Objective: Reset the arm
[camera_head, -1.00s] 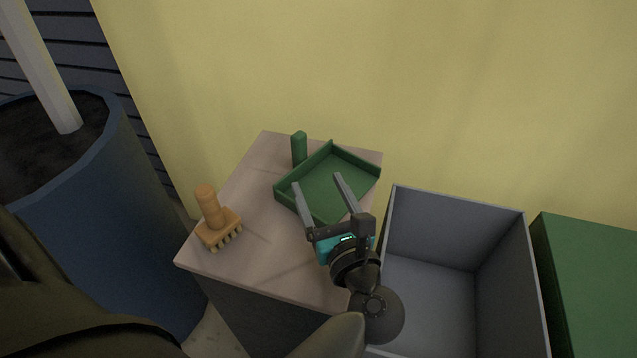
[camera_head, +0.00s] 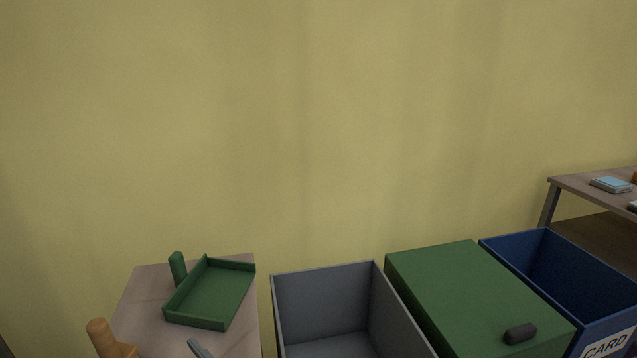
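One of my grippers shows only as a grey fingertip (camera_head: 198,348) at the bottom edge, over the small table (camera_head: 150,300). The rest of that gripper and its arm are below the picture, so its opening is hidden. My other gripper is not in view. The green dustpan (camera_head: 212,296) lies on the table with its upright handle (camera_head: 177,268) at the back left. The fingertip is in front of the dustpan and appears apart from it.
An orange brush (camera_head: 104,338) stands at the table's left. To the right are an open grey bin (camera_head: 322,290), a green-lidded bin (camera_head: 465,290) with a dark handle (camera_head: 520,334), and a blue bin labelled CARD (camera_head: 560,275). A shelf table (camera_head: 590,190) stands at far right.

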